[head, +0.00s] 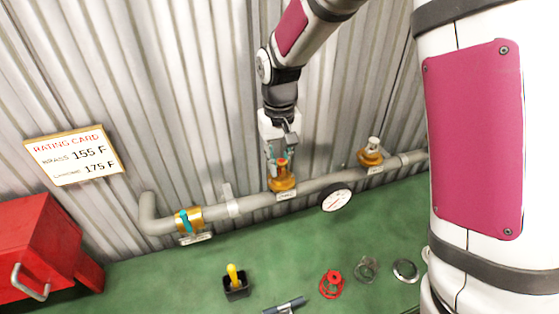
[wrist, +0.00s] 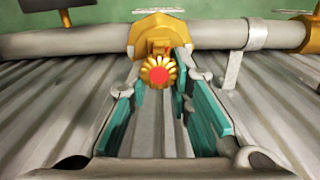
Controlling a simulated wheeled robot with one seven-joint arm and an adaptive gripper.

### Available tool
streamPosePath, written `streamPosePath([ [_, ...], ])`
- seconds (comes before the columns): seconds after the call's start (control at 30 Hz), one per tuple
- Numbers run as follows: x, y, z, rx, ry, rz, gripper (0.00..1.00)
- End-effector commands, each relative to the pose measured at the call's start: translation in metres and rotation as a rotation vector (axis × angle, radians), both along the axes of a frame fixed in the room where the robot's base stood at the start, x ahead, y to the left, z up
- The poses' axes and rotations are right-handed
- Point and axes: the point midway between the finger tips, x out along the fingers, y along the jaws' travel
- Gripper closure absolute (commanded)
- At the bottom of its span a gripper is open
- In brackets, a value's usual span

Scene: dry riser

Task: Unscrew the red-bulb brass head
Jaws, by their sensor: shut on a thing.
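The red-bulb brass head (head: 281,162) stands upright on a brass fitting (head: 282,184) on the grey pipe (head: 240,204). In the wrist view its scalloped brass rim and red centre (wrist: 158,74) face the camera, with the larger brass fitting (wrist: 158,32) behind. My gripper (head: 280,156) comes down from above. Its teal-padded fingers are shut on the head, one on each side, and partly hide it in the head view. The exact contact at the fingertips is hard to make out.
A second, pale-topped head (head: 374,147) stands farther right. A rating card (head: 75,157) hangs left above a red box (head: 42,245). A yellow-handled item (head: 233,275) and loose parts lie on the green surface.

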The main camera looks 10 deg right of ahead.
Motion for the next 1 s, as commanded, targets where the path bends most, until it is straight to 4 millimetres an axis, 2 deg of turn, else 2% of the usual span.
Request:
streamPosePath([
  [1.0, 0.0, 0.0, 0.028, 0.0, -0.003, -0.001, 1.0],
])
